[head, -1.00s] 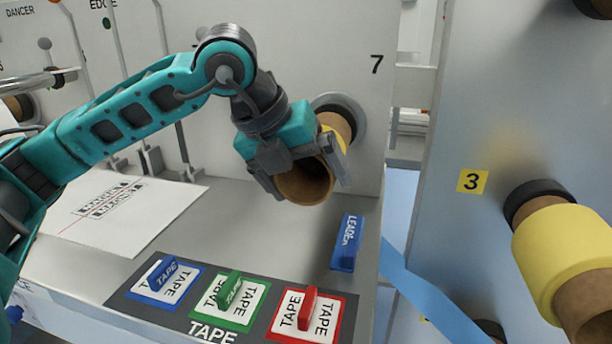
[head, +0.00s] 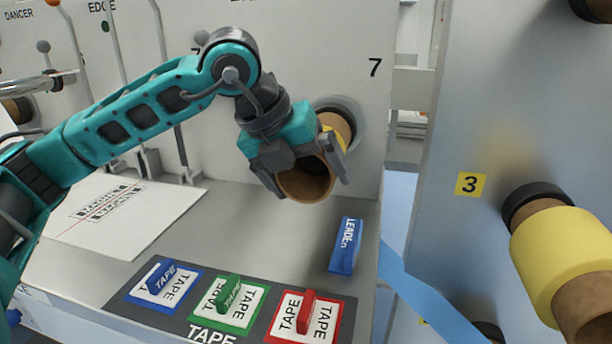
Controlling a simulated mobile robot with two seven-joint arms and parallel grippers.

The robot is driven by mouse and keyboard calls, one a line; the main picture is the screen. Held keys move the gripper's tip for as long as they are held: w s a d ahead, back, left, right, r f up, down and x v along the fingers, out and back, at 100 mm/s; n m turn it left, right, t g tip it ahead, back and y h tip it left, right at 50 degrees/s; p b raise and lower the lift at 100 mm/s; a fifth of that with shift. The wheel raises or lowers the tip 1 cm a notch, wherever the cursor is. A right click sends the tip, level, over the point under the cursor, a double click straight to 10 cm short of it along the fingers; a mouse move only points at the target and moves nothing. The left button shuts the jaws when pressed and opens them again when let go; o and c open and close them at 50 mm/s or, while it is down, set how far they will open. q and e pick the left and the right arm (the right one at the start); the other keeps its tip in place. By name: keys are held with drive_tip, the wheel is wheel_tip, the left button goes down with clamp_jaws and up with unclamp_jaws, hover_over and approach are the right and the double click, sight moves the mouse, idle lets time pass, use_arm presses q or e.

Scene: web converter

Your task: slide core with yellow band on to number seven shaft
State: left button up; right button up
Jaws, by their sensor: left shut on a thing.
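The core with the yellow band (head: 304,189) is a brown tube with its open end facing me. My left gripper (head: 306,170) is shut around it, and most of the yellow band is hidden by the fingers. The core points at the grey round collar (head: 354,112) of the number seven shaft, below and left of the black 7 (head: 375,68) on the pale panel. The back of the core looks close to the collar. The shaft itself is hidden, so I cannot tell how far the core is over it. My right gripper is not in view.
Below is a grey ledge with blue, green and red tape holders (head: 304,316), a blue leader piece (head: 346,246) and a white sheet (head: 115,215). At right, a yellow-banded core (head: 563,253) sits on the shaft by label 3 (head: 471,184).

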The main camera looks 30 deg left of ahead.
use_arm(q)
drive_tip(key=shift+w+a+r, duration=0.1)
drive_tip(key=shift+w+a, duration=0.05)
drive_tip(key=shift+w, duration=0.35)
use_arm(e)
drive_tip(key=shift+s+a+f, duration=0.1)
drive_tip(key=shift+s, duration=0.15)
use_arm(q)
drive_tip(key=o, duration=1.1)
drive_tip(key=p+v, duration=0.1)
drive_tip(key=v, duration=1.2)
drive_tip(key=shift+p, duration=0.35)
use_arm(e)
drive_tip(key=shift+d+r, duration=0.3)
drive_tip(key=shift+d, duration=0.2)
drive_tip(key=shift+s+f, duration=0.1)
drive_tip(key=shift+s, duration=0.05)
use_arm(q)
drive_tip(key=shift+w, duration=0.1)
